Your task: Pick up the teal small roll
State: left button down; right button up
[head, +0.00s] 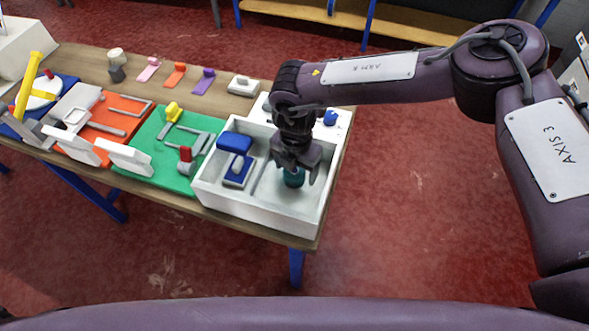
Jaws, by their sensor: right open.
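The teal small roll (293,180) stands in the right compartment of a white open box (255,217) at the right end of the table. My right gripper (296,171) points down over it, with its open fingers on either side of the roll's upper part. The gripper hides the top of the roll. I cannot tell whether a finger touches it. My left gripper does not show.
A blue-handled tool (235,143) stands in the box's left compartment. A green mat (150,165) and an orange mat (105,122) with tools lie to the left. Small coloured pieces, such as a purple one (203,81), line the table's back.

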jog(key=shift+f, duration=0.55)
jog(key=c, duration=1.1)
jog(key=shift+o, duration=0.2)
jog(key=shift+r, duration=0.15)
